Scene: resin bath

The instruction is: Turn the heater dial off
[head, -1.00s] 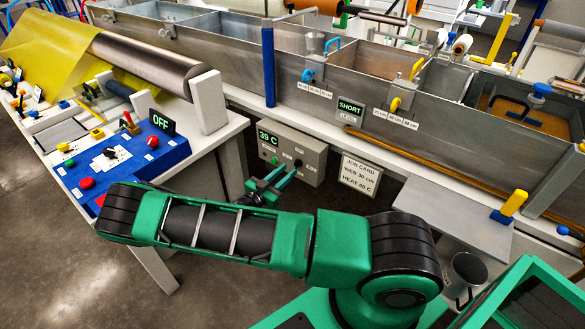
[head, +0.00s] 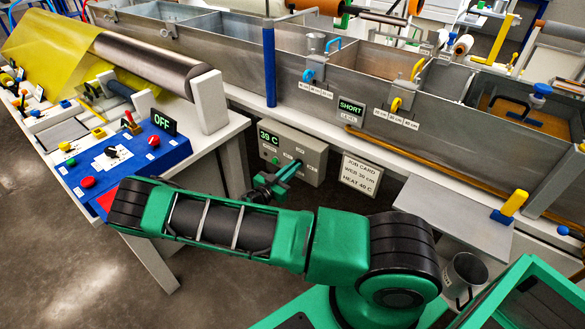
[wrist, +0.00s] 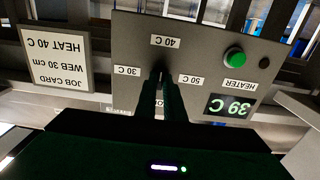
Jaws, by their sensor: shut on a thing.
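The grey heater box (head: 312,150) hangs below the tank edge, with a green-lit display (head: 268,138) reading 39 C. In the wrist view the box (wrist: 205,30) appears upside down, with labels 30 C, 40 C and 50 C around the dial and another label partly hidden behind my fingers. My gripper (head: 290,170) reaches the box front and is shut on the heater dial. In the wrist view its dark fingers (wrist: 163,82) meet at the dial's place. The dial is mostly hidden by the fingers, so its pointing direction cannot be told.
A job card (head: 360,174) right of the box reads web 30 cm, heat 40 C. A green button (wrist: 234,57) sits beside the display. A blue control panel (head: 125,160) with an OFF sign stands left. A grey shelf (head: 455,222) lies right.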

